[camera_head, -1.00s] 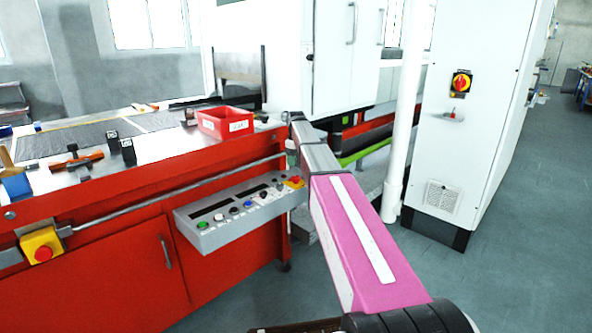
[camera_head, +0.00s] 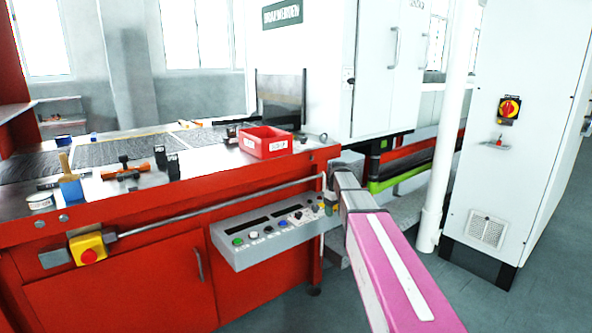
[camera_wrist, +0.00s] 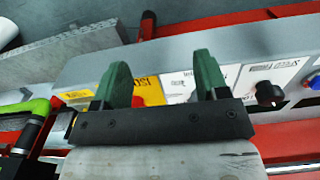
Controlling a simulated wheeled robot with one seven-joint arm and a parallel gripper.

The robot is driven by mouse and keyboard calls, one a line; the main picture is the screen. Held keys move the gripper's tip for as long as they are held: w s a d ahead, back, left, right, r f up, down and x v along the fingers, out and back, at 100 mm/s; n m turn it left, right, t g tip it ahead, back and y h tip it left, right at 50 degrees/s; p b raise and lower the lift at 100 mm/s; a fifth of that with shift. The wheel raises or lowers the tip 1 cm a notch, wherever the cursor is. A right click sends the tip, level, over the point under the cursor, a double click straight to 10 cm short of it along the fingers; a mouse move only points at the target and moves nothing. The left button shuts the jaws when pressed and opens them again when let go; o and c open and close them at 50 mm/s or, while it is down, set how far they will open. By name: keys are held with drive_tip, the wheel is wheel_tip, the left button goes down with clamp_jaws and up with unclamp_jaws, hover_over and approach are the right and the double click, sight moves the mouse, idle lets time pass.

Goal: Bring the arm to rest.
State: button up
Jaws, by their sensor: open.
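My gripper (camera_wrist: 162,75) shows in the wrist view with two dark green fingers apart and nothing between them. The fingers are over the right end of the grey control panel (camera_wrist: 235,50), close to a yellow label (camera_wrist: 148,90); whether they touch it I cannot tell. In the head view my pink arm reaches from the lower right toward the panel's right end. The control panel (camera_head: 232,257) hangs on the front of the red machine (camera_head: 120,285). The gripper is mostly hidden behind my arm there.
A red bin (camera_head: 265,148), a brush (camera_head: 70,185) and clamps lie on the machine's top. A yellow emergency-stop box (camera_head: 88,248) is at the left front. A white pole (camera_head: 450,130) and a white cabinet (camera_head: 510,150) stand at the right. Grey floor shows at the lower right.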

drive_tip(key=s+f+m, duration=0.3)
drive_tip(key=s+f, duration=0.5)
drive_tip(key=s, duration=0.5)
drive_tip(key=s+f+m, duration=0.3)
drive_tip(key=s+f, duration=0.5)
drive_tip(key=s, duration=0.6)
drive_tip(key=shift+s+f+m, duration=0.2)
drive_tip(key=shift+s+m, duration=0.1)
drive_tip(key=shift+m, duration=0.1)
